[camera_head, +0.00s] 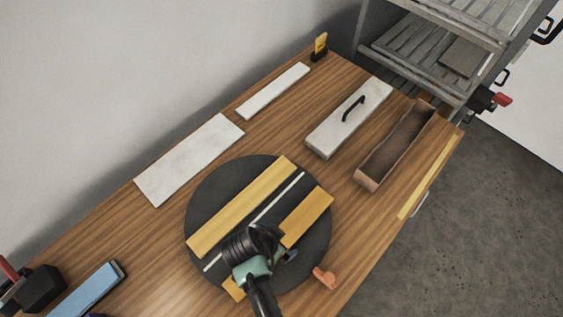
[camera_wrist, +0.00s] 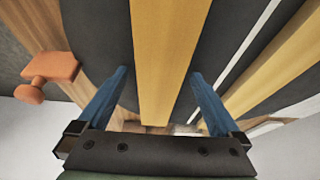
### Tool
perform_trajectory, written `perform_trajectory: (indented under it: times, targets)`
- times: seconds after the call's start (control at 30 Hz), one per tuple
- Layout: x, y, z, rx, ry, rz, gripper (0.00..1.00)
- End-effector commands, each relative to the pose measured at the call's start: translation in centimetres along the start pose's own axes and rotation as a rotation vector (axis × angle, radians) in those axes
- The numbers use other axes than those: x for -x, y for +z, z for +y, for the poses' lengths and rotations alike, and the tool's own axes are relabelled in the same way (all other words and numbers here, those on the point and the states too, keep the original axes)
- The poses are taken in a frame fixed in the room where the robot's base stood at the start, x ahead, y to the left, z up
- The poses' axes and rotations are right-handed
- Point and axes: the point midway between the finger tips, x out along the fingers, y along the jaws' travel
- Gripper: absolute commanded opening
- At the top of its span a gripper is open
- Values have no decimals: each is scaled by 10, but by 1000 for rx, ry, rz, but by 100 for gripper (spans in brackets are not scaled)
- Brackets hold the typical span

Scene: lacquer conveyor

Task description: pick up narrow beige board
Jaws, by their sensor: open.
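A narrow beige-yellow board (camera_head: 308,217) lies on a round black disc (camera_head: 212,172), partly covered by my arm. In the wrist view this board (camera_wrist: 164,45) runs lengthwise between my gripper's blue fingers. My gripper (camera_wrist: 159,75) is open, with one finger on each side of the board. I cannot tell how far the fingertips are above the disc. A second, similar beige-yellow board (camera_head: 243,205) lies parallel on the disc, beyond a thin pale strip (camera_head: 283,194). It also shows at the right of the wrist view (camera_wrist: 290,60).
An orange clamp-like piece (camera_head: 325,277) sits by the disc's edge. Pale slabs (camera_head: 190,160), a handled block (camera_head: 350,118) and an open brown trough (camera_head: 372,178) stand farther along the wooden bench (camera_head: 150,245). A blue block (camera_head: 85,291) is at lower left.

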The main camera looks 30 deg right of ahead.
Motion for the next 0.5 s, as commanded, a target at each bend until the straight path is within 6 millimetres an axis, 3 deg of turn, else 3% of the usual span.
perform_trajectory:
  times: [0.1, 0.5]
  targets:
    - [0, 0, 0, 0, 0, 0, 98]
    - [1, 0, 0, 1, 0, 0, 26]
